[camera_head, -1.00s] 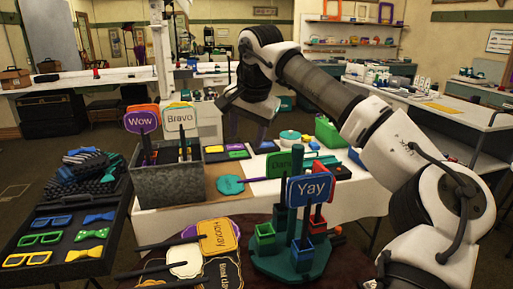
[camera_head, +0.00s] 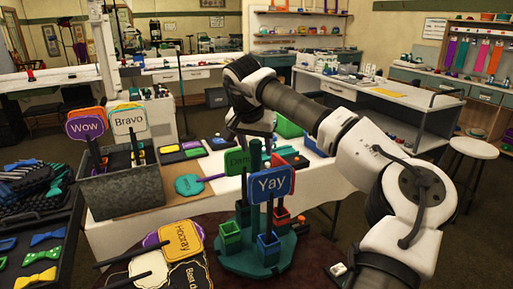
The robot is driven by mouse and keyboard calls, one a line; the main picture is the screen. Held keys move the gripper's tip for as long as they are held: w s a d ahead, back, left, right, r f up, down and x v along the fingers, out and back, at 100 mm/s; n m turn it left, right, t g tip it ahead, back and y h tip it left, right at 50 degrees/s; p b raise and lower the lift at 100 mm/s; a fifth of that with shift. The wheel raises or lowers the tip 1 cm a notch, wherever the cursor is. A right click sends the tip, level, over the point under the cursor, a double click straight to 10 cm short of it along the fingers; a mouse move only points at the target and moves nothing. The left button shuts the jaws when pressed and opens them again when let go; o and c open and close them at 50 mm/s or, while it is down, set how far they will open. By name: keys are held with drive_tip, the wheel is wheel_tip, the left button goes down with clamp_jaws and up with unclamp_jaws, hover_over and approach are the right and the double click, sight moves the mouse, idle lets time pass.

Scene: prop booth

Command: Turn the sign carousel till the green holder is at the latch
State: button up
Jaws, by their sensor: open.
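The sign carousel has a round dark-green base (camera_head: 238,262) with upright posts on the dark round mat. Its green holder (camera_head: 230,238) faces the front left. A teal-blue holder (camera_head: 268,249) is at the front, and a red holder (camera_head: 282,224) is at the right. A blue "Yay" sign (camera_head: 272,184) stands in front, with a green sign (camera_head: 236,161) and a red sign (camera_head: 291,155) behind it. My gripper (camera_head: 236,142) is open, behind and above the carousel, partly hidden by the signs; no contact shows. I cannot make out the latch.
A grey metal bin (camera_head: 130,190) with "Wow" and "Bravo" signs stands on the white table at left. "Hooray" and other signs (camera_head: 182,240) lie left of the carousel. A tray of bow ties (camera_head: 40,255) is at far left. A stool (camera_head: 473,150) stands at right.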

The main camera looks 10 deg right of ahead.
drive_tip(key=shift+x, duration=0.85)
drive_tip(key=shift+c, duration=0.2)
clamp_jaws()
